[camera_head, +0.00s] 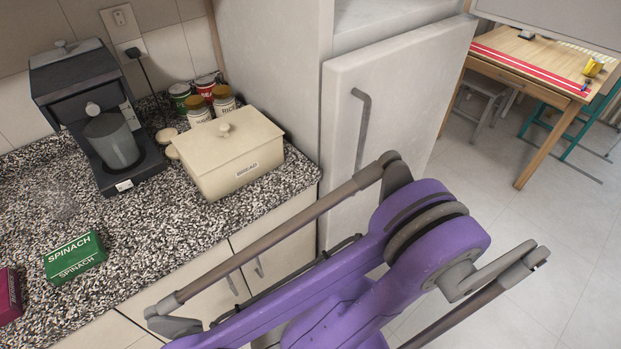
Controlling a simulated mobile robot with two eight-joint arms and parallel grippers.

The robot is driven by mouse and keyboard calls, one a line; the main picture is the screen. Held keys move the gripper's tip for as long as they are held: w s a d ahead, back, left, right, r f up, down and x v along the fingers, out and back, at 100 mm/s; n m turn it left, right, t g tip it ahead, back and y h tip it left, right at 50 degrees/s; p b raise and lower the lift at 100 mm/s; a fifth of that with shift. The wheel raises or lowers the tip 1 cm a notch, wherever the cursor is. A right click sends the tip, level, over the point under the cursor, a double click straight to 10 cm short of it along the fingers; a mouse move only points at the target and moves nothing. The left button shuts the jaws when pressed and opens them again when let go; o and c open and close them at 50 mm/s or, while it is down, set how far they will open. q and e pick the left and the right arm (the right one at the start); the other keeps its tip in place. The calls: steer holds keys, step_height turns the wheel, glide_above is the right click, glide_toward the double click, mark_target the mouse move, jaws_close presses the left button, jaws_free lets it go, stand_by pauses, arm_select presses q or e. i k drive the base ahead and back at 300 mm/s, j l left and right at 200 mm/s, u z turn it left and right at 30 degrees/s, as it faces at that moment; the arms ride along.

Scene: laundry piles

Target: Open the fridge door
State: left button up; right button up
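The fridge (275,70) is a pale grey-white cabinet at the top middle of the head view, just behind the right end of the counter. My purple arm with grey rods crosses the lower middle in front of the fridge and hides the lower part of the door. No fingertips of either gripper show, and nothing visible touches the handle.
A speckled counter (150,240) on the left holds a coffee maker (95,110), a cream bread box (228,155), several jars and cans, and a green spinach box (75,257). A wooden table (520,62) and stools stand at the upper right. The tiled floor (560,215) on the right is clear.

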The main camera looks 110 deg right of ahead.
mark_target(395, 92)
steer(key=z, duration=3.8)
steer(key=i+j+z, duration=0.1)
steer(key=z, duration=0.35)
steer(key=j+z, duration=0.2)
steer(key=z, duration=0.25)
steer(key=i+j, duration=0.15)
steer(key=j, duration=0.2)
steer(key=i+l, duration=0.25)
steer(key=l, duration=0.25)
